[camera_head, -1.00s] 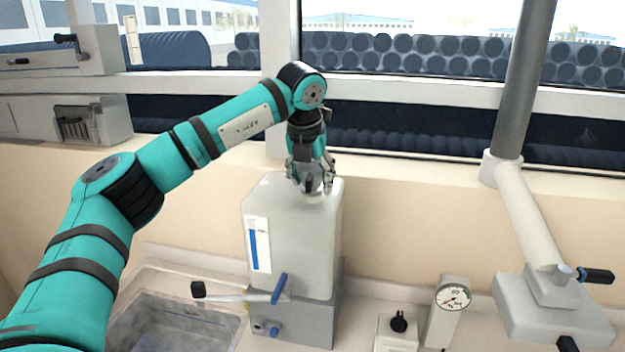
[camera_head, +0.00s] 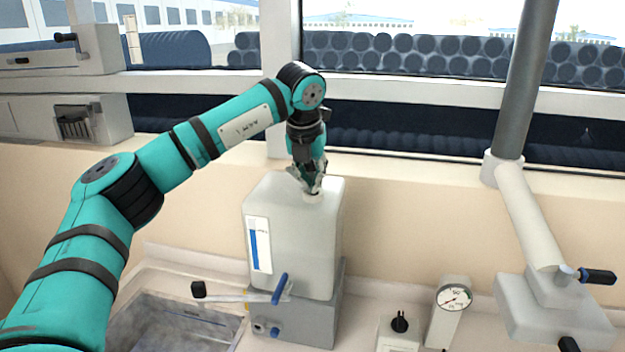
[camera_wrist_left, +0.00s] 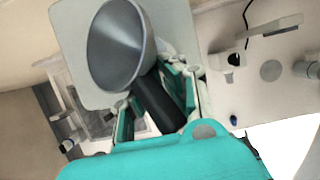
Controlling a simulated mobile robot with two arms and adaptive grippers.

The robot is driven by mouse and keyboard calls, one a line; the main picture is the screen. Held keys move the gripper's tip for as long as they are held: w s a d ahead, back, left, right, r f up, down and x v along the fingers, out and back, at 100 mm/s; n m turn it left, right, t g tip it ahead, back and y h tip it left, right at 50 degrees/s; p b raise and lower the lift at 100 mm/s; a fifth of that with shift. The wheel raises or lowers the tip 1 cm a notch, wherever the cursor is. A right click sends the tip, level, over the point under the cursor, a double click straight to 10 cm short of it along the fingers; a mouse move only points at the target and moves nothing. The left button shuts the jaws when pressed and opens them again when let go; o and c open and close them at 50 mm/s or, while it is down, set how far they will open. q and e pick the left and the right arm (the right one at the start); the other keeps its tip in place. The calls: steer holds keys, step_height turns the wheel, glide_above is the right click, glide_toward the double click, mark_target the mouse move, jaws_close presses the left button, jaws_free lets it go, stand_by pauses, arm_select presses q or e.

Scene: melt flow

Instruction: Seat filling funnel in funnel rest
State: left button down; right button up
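The filling funnel (camera_wrist_left: 118,48) is a grey cone with a dark handle (camera_wrist_left: 158,103); its wide mouth shows in the left wrist view. My left gripper (camera_head: 313,187) points down at the top of a pale tank (camera_head: 290,235). Its fingers are closed in around the handle in the left wrist view. In the head view the funnel is mostly hidden by the fingers. I cannot tell whether the funnel still touches the tank's neck. I cannot pick out the funnel rest with certainty. My right gripper is out of view.
The tank stands on a grey base (camera_head: 305,325) with a blue-handled lever (camera_head: 279,289). A sunken basin (camera_head: 180,325) lies to the left. A gauge (camera_head: 455,298), a black-knobbed box (camera_head: 399,335) and a pole-mounted grey unit (camera_head: 550,312) stand to the right. The window wall is close behind.

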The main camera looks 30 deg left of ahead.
arm_select(q)
steer(key=shift+r, duration=0.1)
steer(key=shift+r+p, duration=1.6)
steer(key=shift+r, duration=0.65)
